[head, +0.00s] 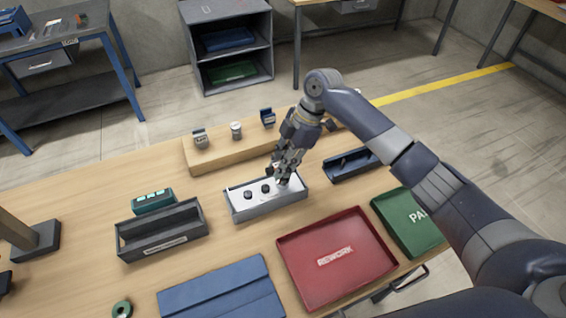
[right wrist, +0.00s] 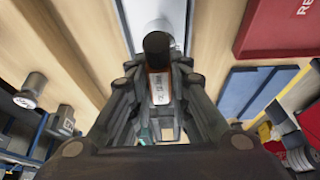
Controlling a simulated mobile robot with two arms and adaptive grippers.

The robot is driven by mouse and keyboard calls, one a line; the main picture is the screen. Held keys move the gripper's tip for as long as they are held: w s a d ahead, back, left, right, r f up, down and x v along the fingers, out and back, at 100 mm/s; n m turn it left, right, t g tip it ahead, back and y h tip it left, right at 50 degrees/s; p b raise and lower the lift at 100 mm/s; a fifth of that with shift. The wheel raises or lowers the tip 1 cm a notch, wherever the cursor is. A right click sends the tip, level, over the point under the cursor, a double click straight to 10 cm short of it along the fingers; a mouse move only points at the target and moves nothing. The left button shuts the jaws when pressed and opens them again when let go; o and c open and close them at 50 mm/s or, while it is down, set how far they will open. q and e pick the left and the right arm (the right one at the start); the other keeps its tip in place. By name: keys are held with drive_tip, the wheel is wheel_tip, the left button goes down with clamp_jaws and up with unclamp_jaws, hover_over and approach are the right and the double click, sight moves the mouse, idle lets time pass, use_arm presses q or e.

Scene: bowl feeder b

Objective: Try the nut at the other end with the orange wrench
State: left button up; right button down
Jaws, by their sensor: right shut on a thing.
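My right gripper (head: 284,172) is over the right end of a pale tray (head: 240,215) on the bench. It is shut on a narrow thing with an orange edge, a white label and a dark round end, which I take for the orange wrench (right wrist: 160,88). Only part of it shows between the fingers in the right wrist view; its shape is mostly hidden. Two dark nut-like pieces, one at the left (head: 248,194) and one near the middle (head: 265,188), stand in the tray. The tray's right end is partly hidden by the gripper. My left gripper is not in view.
A wooden riser (head: 215,157) with small parts on it stands behind the tray. A red rework tray (head: 365,275) and a green box (head: 405,225) are at the right. A dark bin (head: 150,258) is at the left, and a blue flat case (head: 225,295) in front.

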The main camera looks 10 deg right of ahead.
drive_tip(key=shift+r, duration=0.1)
drive_tip(key=shift+r+p, duration=0.1)
drive_tip(key=shift+p, duration=0.45)
drive_tip(key=shift+m+t+p, duration=0.4)
drive_tip(key=shift+m+p, duration=0.45)
drive_tip(key=shift+m, duration=0.05)
drive_tip(key=shift+m+p, duration=0.6)
drive_tip(key=shift+p, duration=0.2)
drive_tip(key=shift+m+t+p, duration=0.4)
drive_tip(key=shift+m+p, duration=0.2)
drive_tip(key=shift+p, duration=0.2)
